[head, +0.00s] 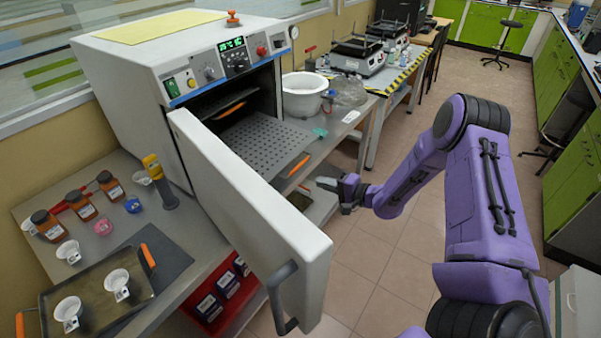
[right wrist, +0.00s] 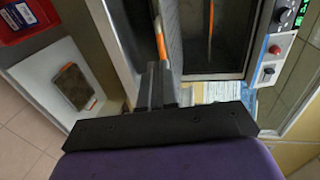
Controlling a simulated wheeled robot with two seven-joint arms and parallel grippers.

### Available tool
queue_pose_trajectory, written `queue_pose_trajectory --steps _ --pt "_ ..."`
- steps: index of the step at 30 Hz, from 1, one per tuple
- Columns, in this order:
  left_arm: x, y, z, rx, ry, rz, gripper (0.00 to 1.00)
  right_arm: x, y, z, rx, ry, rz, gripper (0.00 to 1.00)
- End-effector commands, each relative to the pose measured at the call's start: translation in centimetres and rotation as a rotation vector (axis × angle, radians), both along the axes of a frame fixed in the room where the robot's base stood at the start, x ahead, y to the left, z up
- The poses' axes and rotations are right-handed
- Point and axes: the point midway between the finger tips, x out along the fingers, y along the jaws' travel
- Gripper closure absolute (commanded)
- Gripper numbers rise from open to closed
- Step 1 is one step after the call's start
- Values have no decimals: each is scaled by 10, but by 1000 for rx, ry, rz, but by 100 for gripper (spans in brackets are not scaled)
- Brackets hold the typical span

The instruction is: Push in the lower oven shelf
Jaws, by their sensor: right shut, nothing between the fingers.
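The oven (head: 150,75) stands on the bench with its white door (head: 250,185) swung open. The lower oven shelf (head: 262,138), a grey perforated plate, sticks out of the chamber, with an orange handle (head: 299,165) on its front edge. In the right wrist view the shelf's orange handle (right wrist: 160,45) lies just ahead of the fingertips; whether they touch it I cannot tell. An upper shelf (head: 230,109) sits inside the chamber. My right gripper (head: 328,183) is shut and empty, in front of the lower shelf; it also shows in the right wrist view (right wrist: 157,72). My left gripper is not in view.
The open door stands left of my right gripper. A white pot (head: 304,92) stands right of the oven. Below the bench are a red bin (head: 222,297) and a tray with an orange handle (right wrist: 75,75). Bottles and cups occupy the left bench.

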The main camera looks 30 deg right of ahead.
Motion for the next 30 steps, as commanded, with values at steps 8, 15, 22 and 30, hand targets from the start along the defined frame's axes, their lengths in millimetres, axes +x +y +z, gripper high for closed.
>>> queue_pose_trajectory --steps 8,15,22,30 --pt "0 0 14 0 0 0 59 54 23 -10 -2 1 1 100" --pt "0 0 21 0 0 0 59 80 34 -17 -2 2 0 100" --pt "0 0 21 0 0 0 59 84 35 -18 -1 1 0 100" --pt "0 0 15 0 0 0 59 89 40 -20 -2 -1 5 100"
